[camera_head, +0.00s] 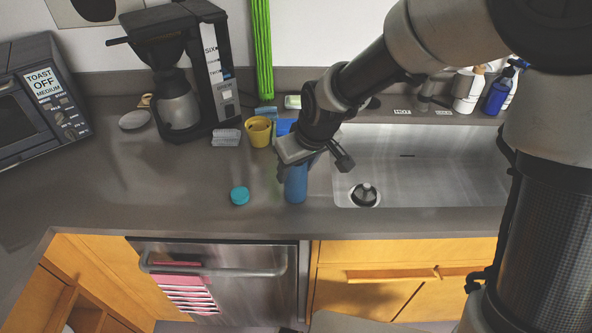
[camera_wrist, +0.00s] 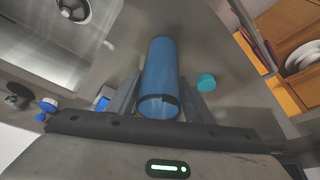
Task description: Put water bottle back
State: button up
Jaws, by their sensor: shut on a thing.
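The blue water bottle (camera_head: 296,184) stands on the dark counter just left of the sink in the head view. It also shows in the wrist view (camera_wrist: 162,72), between the fingers. My gripper (camera_head: 290,170) reaches down over it and is shut on it; the fingers (camera_wrist: 160,101) show on both sides of the bottle. My wrist hides the bottle's upper part in the head view. A teal round cap (camera_head: 240,195) lies on the counter left of the bottle, and also shows in the wrist view (camera_wrist: 206,81).
A yellow cup (camera_head: 259,131), a grey sponge-like item (camera_head: 226,137) and a coffee maker (camera_head: 190,80) stand behind to the left. A toaster oven (camera_head: 40,95) is at far left. The sink (camera_head: 430,165) is at right. The front left counter is clear.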

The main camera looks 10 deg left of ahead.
jog(key=shift+f, duration=0.25)
jog(key=shift+f, duration=0.1)
jog(key=shift+f, duration=0.15)
jog(key=o, duration=1.5)
jog(key=shift+o, duration=0.2)
jog(key=shift+r, duration=0.4)
jog(key=p+v, duration=0.1)
jog(key=v, duration=1)
jog(key=shift+s+r+p, duration=0.15)
jog(key=shift+r+p, duration=0.15)
jog(key=shift+p, duration=0.1)
jog(key=shift+d, duration=0.15)
